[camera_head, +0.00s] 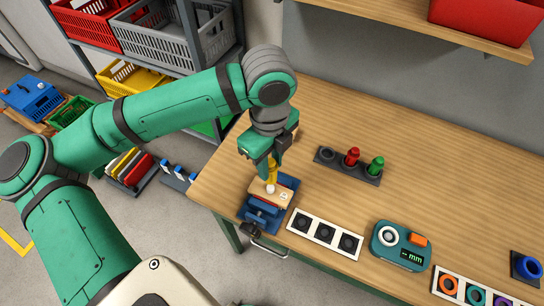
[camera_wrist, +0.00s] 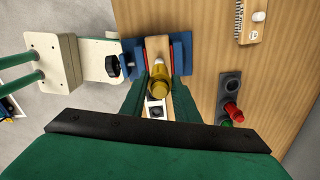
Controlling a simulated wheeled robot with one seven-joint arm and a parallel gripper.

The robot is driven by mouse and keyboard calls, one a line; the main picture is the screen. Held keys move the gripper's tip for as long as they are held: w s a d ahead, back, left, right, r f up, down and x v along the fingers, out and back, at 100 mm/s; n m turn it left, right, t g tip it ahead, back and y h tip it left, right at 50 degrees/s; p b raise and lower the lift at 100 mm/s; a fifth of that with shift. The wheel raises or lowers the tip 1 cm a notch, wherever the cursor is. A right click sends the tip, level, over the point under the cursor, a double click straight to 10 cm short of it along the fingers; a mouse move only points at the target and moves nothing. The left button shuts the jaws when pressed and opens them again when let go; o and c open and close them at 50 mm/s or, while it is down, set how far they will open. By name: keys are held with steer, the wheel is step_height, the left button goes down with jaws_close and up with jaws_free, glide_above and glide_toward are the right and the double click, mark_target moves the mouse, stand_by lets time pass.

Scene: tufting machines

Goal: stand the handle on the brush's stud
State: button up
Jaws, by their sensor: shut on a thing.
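My gripper (camera_head: 270,168) is shut on a yellow handle (camera_head: 272,175), which points down and looks nearly upright. In the wrist view the yellow handle (camera_wrist: 160,83) sits between the two fingers. Below it, the wooden brush (camera_head: 284,197) lies in a blue vise (camera_head: 255,216) at the table's left edge. The brush's pale stud (camera_head: 270,189) shows at the handle's lower end in the head view. I cannot tell whether handle and stud touch.
A dark rack (camera_head: 338,165) right of the vise holds a red handle (camera_head: 352,157) and a green handle (camera_head: 376,166); its left socket is empty. A white strip (camera_head: 304,236) with dark squares and a teal gauge (camera_head: 385,252) lie in front. The table's middle is clear.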

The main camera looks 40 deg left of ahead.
steer(key=shift+f, duration=1.85)
steer(key=shift+f, duration=0.35)
stand_by(0.6)
steer(key=shift+s+f, duration=0.1)
steer(key=shift+f, duration=0.15)
steer(key=shift+f, duration=0.1)
stand_by(0.8)
